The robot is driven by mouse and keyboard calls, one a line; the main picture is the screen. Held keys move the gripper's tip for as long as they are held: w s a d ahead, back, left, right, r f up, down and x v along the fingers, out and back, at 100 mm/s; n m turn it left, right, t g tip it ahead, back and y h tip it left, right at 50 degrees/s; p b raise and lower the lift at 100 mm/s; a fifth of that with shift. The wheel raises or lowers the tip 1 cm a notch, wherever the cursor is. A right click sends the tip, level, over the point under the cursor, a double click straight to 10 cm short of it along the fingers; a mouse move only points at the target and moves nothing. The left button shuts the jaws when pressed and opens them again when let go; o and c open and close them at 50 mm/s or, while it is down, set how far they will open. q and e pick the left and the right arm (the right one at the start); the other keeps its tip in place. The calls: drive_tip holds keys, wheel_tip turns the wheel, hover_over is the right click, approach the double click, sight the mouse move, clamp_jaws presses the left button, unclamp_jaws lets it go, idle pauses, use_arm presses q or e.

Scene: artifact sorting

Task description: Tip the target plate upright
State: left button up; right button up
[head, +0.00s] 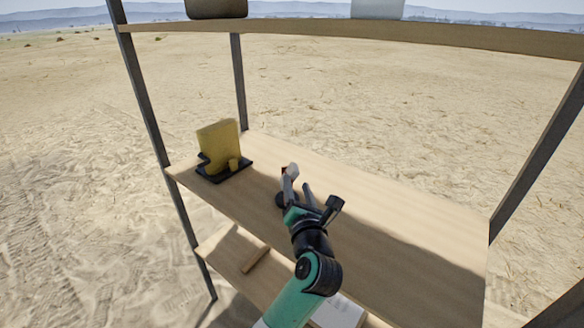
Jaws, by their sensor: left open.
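My left gripper (299,184) reaches in from the bottom over the middle shelf, its fingers apart, with nothing clearly held between them. A yellow slab-like piece (217,147) stands upright on a black stand (236,171) at the shelf's left end. No plate can be made out with certainty. My right gripper is out of view.
The middle shelf (400,220) is bare to the right of my gripper. Dark posts (147,95) frame the rack. The upper shelf (330,31) holds a brown object (217,8) and a white one (377,9). A brown block (255,260) lies on the lower shelf.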

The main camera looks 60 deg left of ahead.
sight(292, 164)
use_arm(q)
drive_tip(key=b+x, duration=0.3)
drive_tip(key=x, duration=0.7)
drive_tip(key=shift+r, duration=0.1)
clamp_jaws()
